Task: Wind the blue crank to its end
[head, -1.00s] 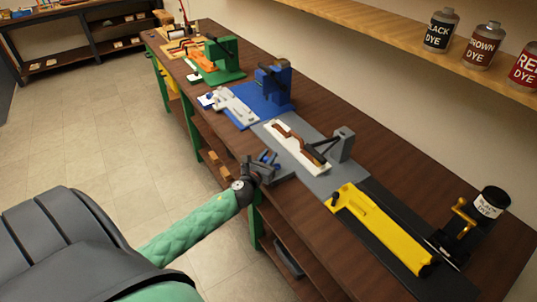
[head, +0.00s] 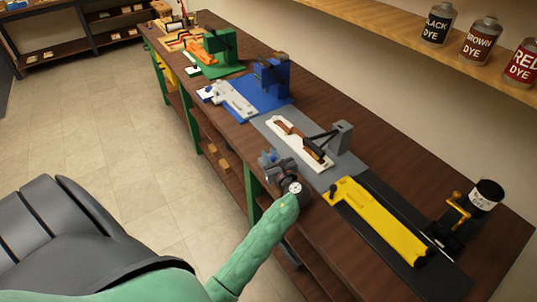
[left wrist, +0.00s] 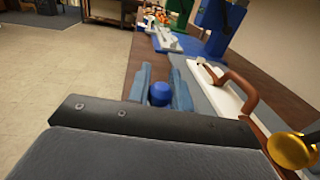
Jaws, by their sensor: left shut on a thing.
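A blue ball knob (left wrist: 160,93) sits between the two blue-grey fingers of my left gripper (left wrist: 161,88) in the left wrist view. I take it for the blue crank's handle; the rest of the crank is hidden. In the head view my left gripper (head: 269,158) is at the bench's front edge, beside the grey station plate (head: 277,140). It is shut on the knob. My right gripper is not in view.
A white plate with a brown curved piece (head: 290,132) lies on the grey station. The yellow fixture (head: 376,220) is right of my wrist. The blue station (head: 272,88) and green station (head: 222,52) stand farther back. Floor at left is clear.

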